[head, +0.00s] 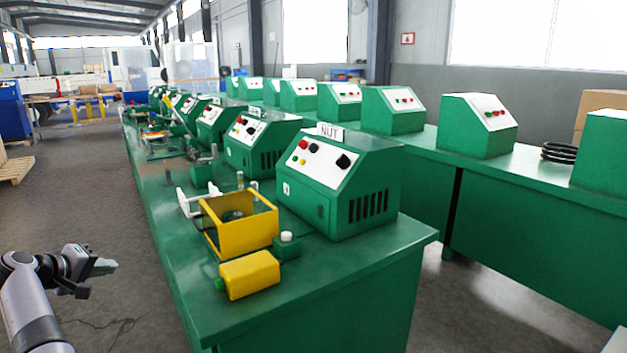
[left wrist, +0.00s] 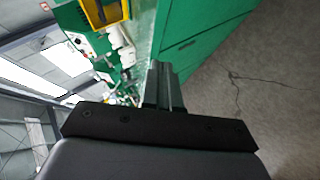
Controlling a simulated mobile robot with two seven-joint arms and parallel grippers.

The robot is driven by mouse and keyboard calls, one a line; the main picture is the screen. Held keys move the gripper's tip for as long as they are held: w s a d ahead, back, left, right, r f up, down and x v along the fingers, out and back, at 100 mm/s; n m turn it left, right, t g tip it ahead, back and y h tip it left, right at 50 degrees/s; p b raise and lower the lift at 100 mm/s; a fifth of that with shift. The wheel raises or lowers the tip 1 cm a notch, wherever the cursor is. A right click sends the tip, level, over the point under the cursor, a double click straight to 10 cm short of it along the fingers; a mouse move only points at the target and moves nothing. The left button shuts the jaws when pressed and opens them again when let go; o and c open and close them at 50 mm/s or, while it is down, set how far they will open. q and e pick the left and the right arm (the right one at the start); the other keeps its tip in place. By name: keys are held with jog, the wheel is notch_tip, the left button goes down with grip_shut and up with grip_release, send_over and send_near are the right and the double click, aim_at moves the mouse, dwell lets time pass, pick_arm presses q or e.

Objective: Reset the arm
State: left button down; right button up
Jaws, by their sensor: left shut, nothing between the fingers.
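My left gripper (head: 104,267) is at the lower left of the head view, beside the green bench and above the floor. Its fingers are shut with nothing between them. In the left wrist view the closed fingers (left wrist: 163,86) point toward the side of the green bench, apart from it as far as I can tell. My right gripper is in neither view.
The green bench (head: 330,310) carries a yellow open box (head: 245,232), a yellow block (head: 250,275) and a green control box labelled NUT (head: 335,185). A second bench row (head: 530,210) stands to the right. The floor (head: 115,225) left of the bench is clear.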

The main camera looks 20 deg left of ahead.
pick_arm(q)
jog(key=s+d+f+m+g+y+p, duration=0.1)
jog(key=s+d+f+m+y, duration=0.1)
jog(key=s+d+f+m, duration=0.4)
jog(key=s+d+f+m+g+y+p, duration=0.1)
jog(key=d+f+m+g+y+p, duration=0.15)
jog(key=d+f, duration=0.65)
jog(key=s+d+f+m+h, duration=0.1)
jog(key=s+d+m+h, duration=0.1)
jog(key=s+d, duration=0.3)
jog(key=s+d+f+m+t+h, duration=0.1)
jog(key=s+d, duration=0.4)
jog(key=d, duration=0.8)
jog(key=s+d+f+m+t+h+p, duration=0.1)
jog(key=s+d+m+h, duration=0.3)
jog(key=d, duration=0.6)
jog(key=shift+s, duration=1.05)
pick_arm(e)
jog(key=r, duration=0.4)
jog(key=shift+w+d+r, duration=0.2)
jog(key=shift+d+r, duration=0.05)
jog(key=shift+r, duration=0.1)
pick_arm(q)
jog(key=c, duration=1.8)
grip_release()
jog(key=shift+f, duration=0.1)
